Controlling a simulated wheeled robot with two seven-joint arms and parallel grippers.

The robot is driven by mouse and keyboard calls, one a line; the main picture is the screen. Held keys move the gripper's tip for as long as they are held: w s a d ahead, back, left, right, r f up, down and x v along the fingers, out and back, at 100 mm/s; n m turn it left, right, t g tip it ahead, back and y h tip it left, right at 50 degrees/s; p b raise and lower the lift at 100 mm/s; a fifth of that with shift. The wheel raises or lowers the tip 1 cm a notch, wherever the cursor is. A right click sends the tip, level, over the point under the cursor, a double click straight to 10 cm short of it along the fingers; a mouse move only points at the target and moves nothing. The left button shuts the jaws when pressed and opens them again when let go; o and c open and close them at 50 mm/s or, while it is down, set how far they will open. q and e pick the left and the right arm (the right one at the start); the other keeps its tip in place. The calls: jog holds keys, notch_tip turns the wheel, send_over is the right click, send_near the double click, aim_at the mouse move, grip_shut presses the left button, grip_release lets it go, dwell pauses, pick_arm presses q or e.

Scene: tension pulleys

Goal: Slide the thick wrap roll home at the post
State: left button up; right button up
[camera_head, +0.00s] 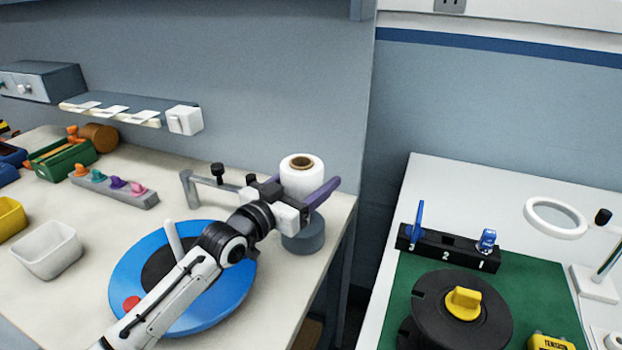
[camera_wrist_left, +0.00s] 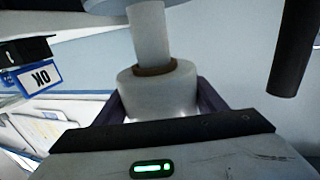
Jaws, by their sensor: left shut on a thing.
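The thick white wrap roll (camera_head: 302,182) with its brown core is upright at the right of the left bench. My left gripper (camera_head: 312,196) is shut on it, purple fingers on either side. The roll is above a grey round base (camera_head: 303,238). In the left wrist view, which looks upside down, the roll (camera_wrist_left: 160,92) sits between the fingers, and a pale post (camera_wrist_left: 149,32) runs into its brown core opening. How deep the post goes is hidden. The gripper hides part of the roll and base in the head view. My right gripper is not in view.
A blue turntable disc (camera_head: 128,275) lies under my left arm. A grey bracket with a black knob (camera_head: 217,170) stands left of the roll. A white bin (camera_head: 47,250) and a knob rack (camera_head: 113,188) are farther left. A gap separates the right bench (camera_head: 470,185).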

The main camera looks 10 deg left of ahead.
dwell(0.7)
pick_arm(q)
jog(key=shift+f, duration=0.3)
jog(key=shift+w+r+p, duration=0.1)
jog(key=shift+r+p, duration=0.1)
jog(key=shift+p, duration=0.2)
jog(key=shift+r, duration=0.35)
dwell(0.5)
